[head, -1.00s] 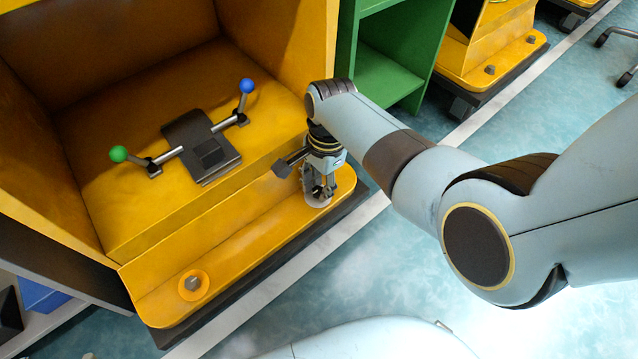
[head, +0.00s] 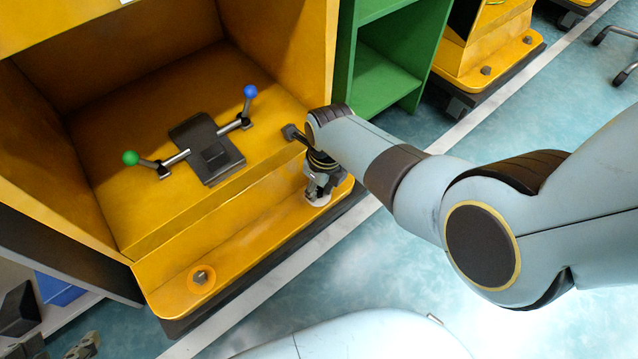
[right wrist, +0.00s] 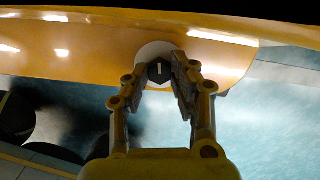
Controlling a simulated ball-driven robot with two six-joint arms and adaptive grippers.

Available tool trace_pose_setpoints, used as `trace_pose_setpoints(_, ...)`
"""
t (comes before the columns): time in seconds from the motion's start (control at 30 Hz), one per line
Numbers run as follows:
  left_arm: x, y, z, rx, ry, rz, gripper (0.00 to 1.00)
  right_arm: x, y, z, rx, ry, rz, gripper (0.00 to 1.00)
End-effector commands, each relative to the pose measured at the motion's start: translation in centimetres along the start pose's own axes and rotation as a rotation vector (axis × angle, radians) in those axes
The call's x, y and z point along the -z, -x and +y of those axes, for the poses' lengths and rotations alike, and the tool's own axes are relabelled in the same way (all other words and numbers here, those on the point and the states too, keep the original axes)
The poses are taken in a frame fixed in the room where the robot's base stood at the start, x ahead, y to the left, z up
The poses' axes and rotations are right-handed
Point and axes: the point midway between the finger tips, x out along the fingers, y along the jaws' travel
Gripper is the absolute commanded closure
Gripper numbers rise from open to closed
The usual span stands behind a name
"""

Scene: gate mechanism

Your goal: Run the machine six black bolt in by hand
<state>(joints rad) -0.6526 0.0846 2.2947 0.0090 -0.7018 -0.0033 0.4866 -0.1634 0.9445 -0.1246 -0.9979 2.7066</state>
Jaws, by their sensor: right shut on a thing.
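The yellow machine (head: 215,235) stands ahead with a front base ledge. My right gripper (head: 318,194) points down at the right end of that ledge. In the right wrist view the black bolt (right wrist: 159,71), with a pale mark on its head, sits on a pale round disc (right wrist: 153,50) between the fingertips of my right gripper (right wrist: 164,76), which is shut on it. In the head view the gripper hides the bolt, and only part of the disc (head: 318,201) shows. How deep the bolt sits cannot be told. My left gripper is not in view.
A grey bolt in an orange ring (head: 201,276) sits at the ledge's left end. Inside the machine are levers with a green ball (head: 131,158) and a blue ball (head: 250,91) beside a dark plate (head: 207,148). A green shelf (head: 385,80) stands to the right. Floor in front is clear.

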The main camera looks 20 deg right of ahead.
Motion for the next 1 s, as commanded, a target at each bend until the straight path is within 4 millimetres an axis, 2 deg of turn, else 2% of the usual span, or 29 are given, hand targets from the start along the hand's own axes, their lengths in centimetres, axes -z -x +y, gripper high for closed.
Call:
trace_pose_setpoints(0.07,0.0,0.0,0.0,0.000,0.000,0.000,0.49,0.1,-0.1,0.1,-0.003,0.001,0.003,1.00)
trace_pose_setpoints(0.1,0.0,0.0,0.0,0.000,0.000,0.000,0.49,0.1,-0.1,0.1,-0.003,0.002,0.003,0.74)
trace_pose_setpoints(0.2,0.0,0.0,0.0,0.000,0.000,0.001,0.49,0.1,-0.1,0.1,-0.003,0.003,0.002,0.63)
trace_pose_setpoints(0.47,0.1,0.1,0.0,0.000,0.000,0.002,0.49,0.0,0.1,0.1,-0.002,0.004,0.001,0.63)
trace_pose_setpoints(0.73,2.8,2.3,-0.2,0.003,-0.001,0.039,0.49,-0.7,3.4,-0.1,0.002,0.005,-0.005,0.63)
trace_pose_setpoints(0.83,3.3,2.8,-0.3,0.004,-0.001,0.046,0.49,-0.7,3.9,-0.1,0.000,0.008,-0.003,0.63)
trace_pose_setpoints(0.93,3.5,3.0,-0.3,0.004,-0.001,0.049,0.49,-0.5,3.8,-0.1,-0.014,0.117,0.000,0.63)
trace_pose_setpoints(1.0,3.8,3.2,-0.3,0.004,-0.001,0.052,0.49,-0.5,3.7,-0.2,-0.034,0.277,0.000,0.63)
